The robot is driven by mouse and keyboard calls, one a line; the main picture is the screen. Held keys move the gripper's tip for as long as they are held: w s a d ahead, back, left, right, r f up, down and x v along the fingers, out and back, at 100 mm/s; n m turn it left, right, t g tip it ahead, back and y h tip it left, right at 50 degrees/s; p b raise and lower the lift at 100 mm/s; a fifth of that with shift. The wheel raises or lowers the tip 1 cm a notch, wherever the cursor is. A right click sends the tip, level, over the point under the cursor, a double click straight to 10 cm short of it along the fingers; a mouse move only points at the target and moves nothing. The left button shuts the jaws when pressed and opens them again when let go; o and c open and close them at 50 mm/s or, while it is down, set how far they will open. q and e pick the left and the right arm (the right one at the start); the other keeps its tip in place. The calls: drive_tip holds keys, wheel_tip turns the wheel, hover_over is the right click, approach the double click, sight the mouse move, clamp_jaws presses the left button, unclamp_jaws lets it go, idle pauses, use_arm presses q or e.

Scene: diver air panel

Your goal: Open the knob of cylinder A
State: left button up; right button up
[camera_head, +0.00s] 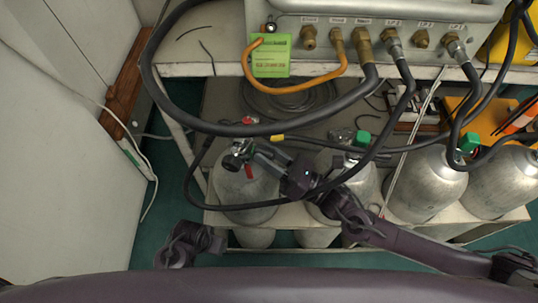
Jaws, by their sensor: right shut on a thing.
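The leftmost grey cylinder (238,200) stands upright in the lower rack. A dark valve knob (232,161) with metal fittings is at its top, and a small red part (249,171) hangs beside it. My right gripper (254,154) reaches in from the right and is shut on the valve knob; its fingers partly hide the knob. I cannot read a letter that marks this cylinder as A. A dark wrist part of my left arm (188,244) is at the lower left, apart from the cylinders; its fingers cannot be made out.
A panel (400,18) with brass fittings and hoses is above. A black hose (385,130) loops close over my right gripper. Green floor (160,220) is clear at left.

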drive_tip(key=shift+s+f, duration=0.1)
drive_tip(key=o, duration=1)
drive_tip(key=shift+s+d+f, duration=0.1)
drive_tip(key=shift+d, duration=0.2)
use_arm(q)
drive_tip(key=shift+f, duration=0.1)
use_arm(e)
drive_tip(key=s+d, duration=0.2)
drive_tip(key=d, duration=0.2)
drive_tip(key=s+d, duration=0.2)
drive_tip(key=d, duration=0.2)
drive_tip(key=s+d, duration=0.2)
drive_tip(key=d, duration=0.2)
drive_tip(key=shift+s+d+f, duration=0.25)
drive_tip(key=shift+s+f, duration=0.1)
drive_tip(key=shift+f, duration=0.05)
